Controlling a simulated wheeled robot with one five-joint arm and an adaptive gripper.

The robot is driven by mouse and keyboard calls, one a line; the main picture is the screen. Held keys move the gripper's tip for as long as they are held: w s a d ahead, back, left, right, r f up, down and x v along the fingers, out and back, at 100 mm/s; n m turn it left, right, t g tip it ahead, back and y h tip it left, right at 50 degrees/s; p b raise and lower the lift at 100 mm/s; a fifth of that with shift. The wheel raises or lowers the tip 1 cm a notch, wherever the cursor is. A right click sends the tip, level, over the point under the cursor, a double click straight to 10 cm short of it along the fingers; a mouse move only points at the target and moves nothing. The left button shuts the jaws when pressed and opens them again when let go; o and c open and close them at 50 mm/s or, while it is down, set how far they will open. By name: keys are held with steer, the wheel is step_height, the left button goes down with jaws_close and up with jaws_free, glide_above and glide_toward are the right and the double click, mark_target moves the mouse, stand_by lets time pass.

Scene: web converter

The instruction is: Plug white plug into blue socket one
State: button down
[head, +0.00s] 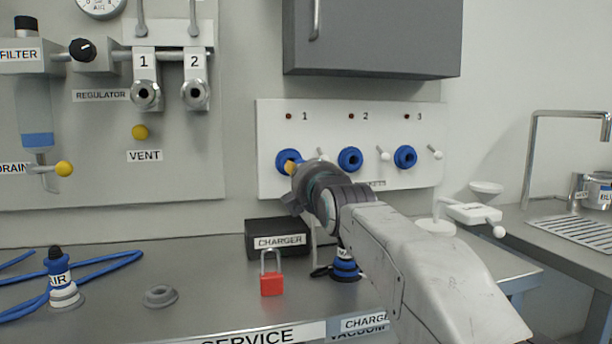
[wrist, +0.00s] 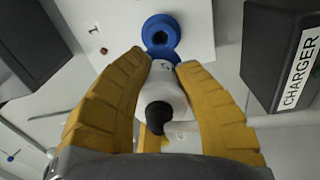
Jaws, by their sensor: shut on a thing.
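The blue socket one (head: 284,158) is at the left end of the white socket panel (head: 273,120), under the label 1. My gripper (head: 293,168) is just in front of it, its yellow fingertips overlapping the socket's lower right. In the wrist view, the yellow fingers (wrist: 164,63) are shut on the white plug (wrist: 172,88), which has a blue front and a black cable end. The open bore of blue socket one (wrist: 159,33) shows beyond the plug's front. The two look very close; I cannot tell if they touch. The head view hides the plug's body.
Blue sockets two (head: 350,159) and three (head: 405,157) are to the right, with white levers beside them. Below on the bench are a black charger box (head: 262,230), a red padlock (head: 271,286) and a blue-and-black plug (head: 345,266). A grey cabinet (head: 375,40) hangs above.

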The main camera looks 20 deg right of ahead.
steer(key=shift+w+p, duration=1.75)
steer(key=shift+w, duration=0.95)
steer(key=shift+w+p, duration=1.25)
steer(key=shift+w, duration=0.5)
stand_by(1.2)
steer(key=c, duration=0.9)
jaws_free()
steer(key=shift+s, duration=5.95)
steer(key=shift+s, duration=0.1)
